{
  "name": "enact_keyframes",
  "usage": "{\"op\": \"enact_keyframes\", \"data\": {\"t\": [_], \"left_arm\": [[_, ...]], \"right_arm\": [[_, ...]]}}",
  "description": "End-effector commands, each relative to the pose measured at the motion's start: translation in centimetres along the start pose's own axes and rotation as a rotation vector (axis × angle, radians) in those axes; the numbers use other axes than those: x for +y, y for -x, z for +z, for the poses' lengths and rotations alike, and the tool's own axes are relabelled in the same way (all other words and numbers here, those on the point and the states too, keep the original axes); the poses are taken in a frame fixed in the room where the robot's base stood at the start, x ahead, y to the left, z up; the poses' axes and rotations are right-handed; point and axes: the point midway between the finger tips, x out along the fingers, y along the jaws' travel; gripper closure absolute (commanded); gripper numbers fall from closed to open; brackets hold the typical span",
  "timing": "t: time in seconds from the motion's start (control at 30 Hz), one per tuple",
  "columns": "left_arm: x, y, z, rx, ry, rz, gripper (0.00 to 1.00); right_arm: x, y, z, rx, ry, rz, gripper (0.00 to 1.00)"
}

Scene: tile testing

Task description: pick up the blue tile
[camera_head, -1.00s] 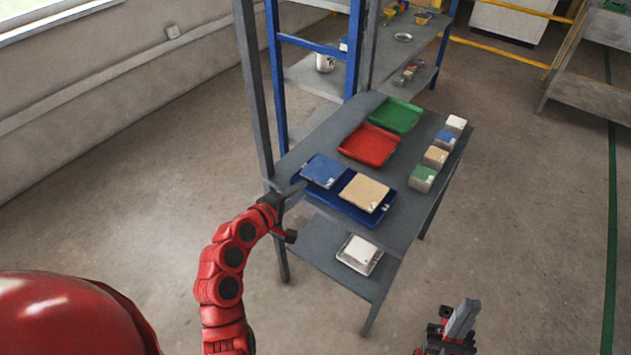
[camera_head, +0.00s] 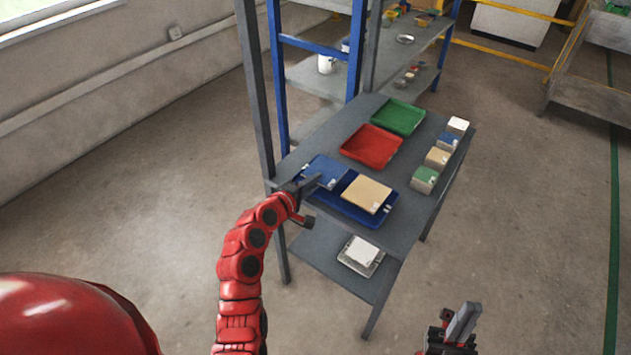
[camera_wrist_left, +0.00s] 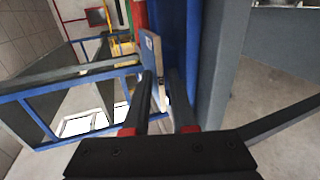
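The blue tile (camera_head: 326,167) lies at the left end of the blue tray (camera_head: 352,214), beside a beige tile (camera_head: 367,193). My left gripper (camera_head: 314,184) is at the near edge of the blue tile and covers part of it. In the left wrist view, the fingers (camera_wrist_left: 160,74) are apart, with the thin edge of the blue tile (camera_wrist_left: 151,48) just ahead of and partly between the tips. I cannot tell whether they touch it. My right gripper (camera_head: 464,322) is low at the bottom, away from the table; its finger gap is not clear.
A red tray (camera_head: 371,146) and a green tray (camera_head: 398,117) lie farther back on the grey table (camera_head: 408,219). Several small tile stacks (camera_head: 437,158) line the right edge. A grey post (camera_head: 252,90) rises at the left. A white tile (camera_head: 362,251) is on the lower shelf.

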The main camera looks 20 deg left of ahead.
Motion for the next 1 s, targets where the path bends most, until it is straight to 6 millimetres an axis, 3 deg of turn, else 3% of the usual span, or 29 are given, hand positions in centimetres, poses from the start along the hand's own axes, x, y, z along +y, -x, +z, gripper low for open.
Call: {"op": "enact_keyframes", "data": {"t": [0.23, 0.8, 1.0], "left_arm": [[-0.2, 0.0, 0.0, 0.0, 0.0, -0.004, 1.0], [-0.5, 0.0, 0.1, -0.002, 0.001, -0.01, 1.0], [2.0, 0.7, 0.1, -0.002, 0.001, -0.008, 1.0]], "right_arm": [[0.0, 0.0, 0.0, 0.0, 0.0, 0.0, 1.0], [0.0, 0.0, 0.0, 0.0, 0.0, 0.0, 1.0], [0.1, -2.1, -0.4, 0.0, 0.0, 0.0, 1.0]]}}
